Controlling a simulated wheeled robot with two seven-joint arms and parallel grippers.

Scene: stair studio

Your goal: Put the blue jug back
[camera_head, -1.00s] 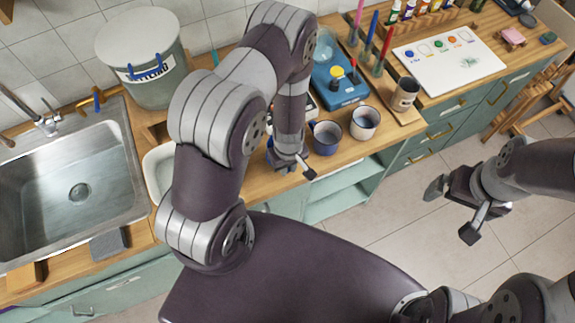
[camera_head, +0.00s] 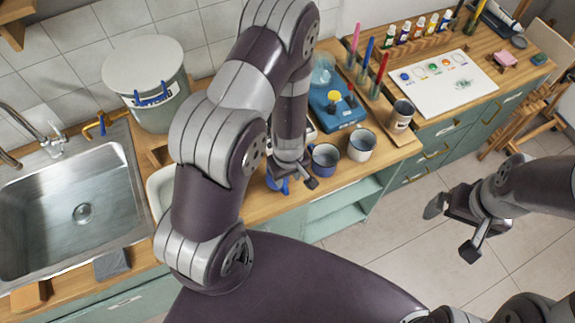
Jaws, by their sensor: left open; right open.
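My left gripper (camera_head: 292,184) points down at the counter's front edge, left of the two mugs, and is open. A blue object (camera_head: 277,184), possibly the blue jug, shows only in part beside and below its fingers; the gripper and my arm hide the rest. I cannot tell whether the fingers touch it. A blue mug (camera_head: 324,161) with a white inside stands just right of the gripper. My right gripper (camera_head: 452,228) is open and empty over the floor at the right.
A white-and-blue mug (camera_head: 361,146), a blue device (camera_head: 335,104) and a brush rack with a cup (camera_head: 400,118) stand to the right. A sink (camera_head: 60,222) and a lidded bin (camera_head: 150,95) are at left. Open shelves (camera_head: 345,205) lie below the counter.

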